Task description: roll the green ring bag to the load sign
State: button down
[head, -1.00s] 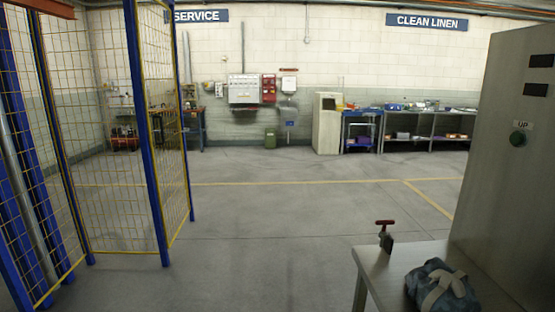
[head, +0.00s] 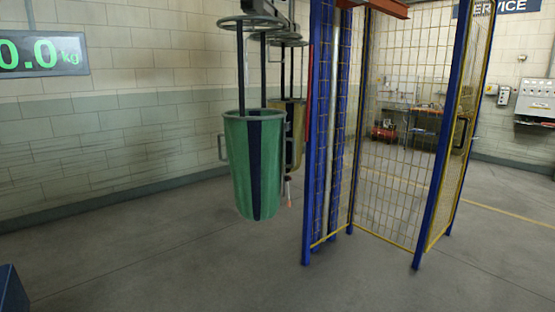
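A green bag (head: 254,165) with a dark vertical stripe hangs left of centre in the head view. Dark straps run from its rim up to a ring (head: 250,22) near the top edge. It hangs clear of the floor. A yellowish bag (head: 291,135) hangs close behind it and is partly hidden by it. My gripper is not in view.
A blue-framed cage with yellow mesh (head: 392,130) stands right of the bags. A display (head: 42,54) reading 0.0 kg is on the left wall. A partly cut-off service sign (head: 497,7) is at top right. Open floor (head: 200,265) lies in front.

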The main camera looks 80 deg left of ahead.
aim_at(256, 139)
jog(key=u, duration=0.7)
jog(key=i, duration=1.2)
jog(key=u, duration=1.55)
jog(key=i, duration=1.6)
jog(key=z, duration=0.3)
jog(key=i, duration=1.05)
jog(key=u, duration=0.9)
